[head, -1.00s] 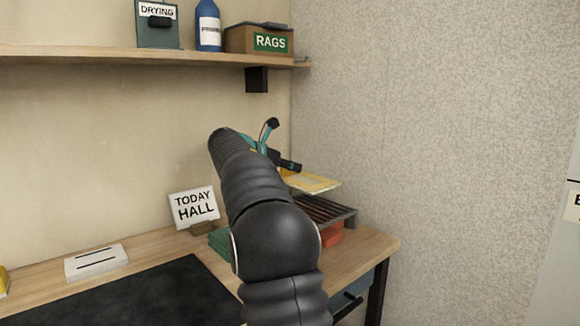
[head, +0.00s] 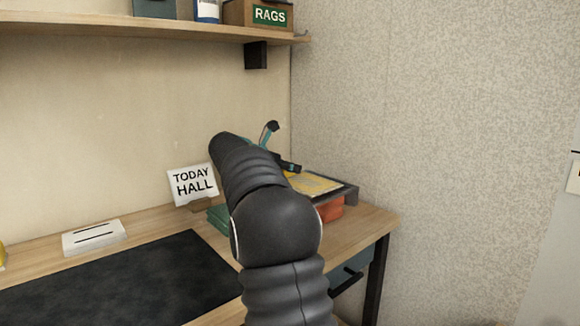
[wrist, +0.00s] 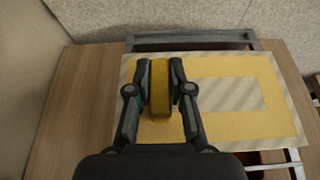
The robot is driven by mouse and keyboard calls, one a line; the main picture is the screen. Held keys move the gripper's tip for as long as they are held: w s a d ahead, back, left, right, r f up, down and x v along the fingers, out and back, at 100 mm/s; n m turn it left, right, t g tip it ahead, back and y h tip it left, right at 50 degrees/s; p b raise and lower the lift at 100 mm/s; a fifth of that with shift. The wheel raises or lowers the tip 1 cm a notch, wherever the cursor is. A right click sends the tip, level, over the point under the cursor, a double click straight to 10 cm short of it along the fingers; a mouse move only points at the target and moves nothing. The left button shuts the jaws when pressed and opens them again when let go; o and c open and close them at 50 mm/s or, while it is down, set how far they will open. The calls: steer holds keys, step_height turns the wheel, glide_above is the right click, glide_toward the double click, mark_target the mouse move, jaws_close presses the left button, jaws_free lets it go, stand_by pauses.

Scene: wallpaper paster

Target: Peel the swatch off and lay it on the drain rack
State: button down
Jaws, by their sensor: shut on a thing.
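The yellow swatch (head: 316,184) with a pale border lies flat over the dark drain rack (head: 350,194) at the table's right end. In the wrist view the swatch (wrist: 278,122) covers most of the rack (wrist: 205,44), whose grey frame shows past its far edge. I cannot tell whether the swatch touches the bars. In the head view my gripper (head: 290,167) is partly hidden behind my arm.
An orange thing (head: 331,209) is below the rack and green folded cloths (head: 217,216) lie left of it. A "TODAY HALL" sign (head: 192,184), a white slotted block (head: 94,237) and a dark mat (head: 130,280) are left. The wall shelf (head: 150,31) is above.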

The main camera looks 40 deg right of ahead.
steer(key=shift+f+b, duration=0.3)
steer(key=shift+f, duration=0.4)
stand_by(0.6)
steer(key=c, duration=1)
jaws_free()
steer(key=v, duration=1.2)
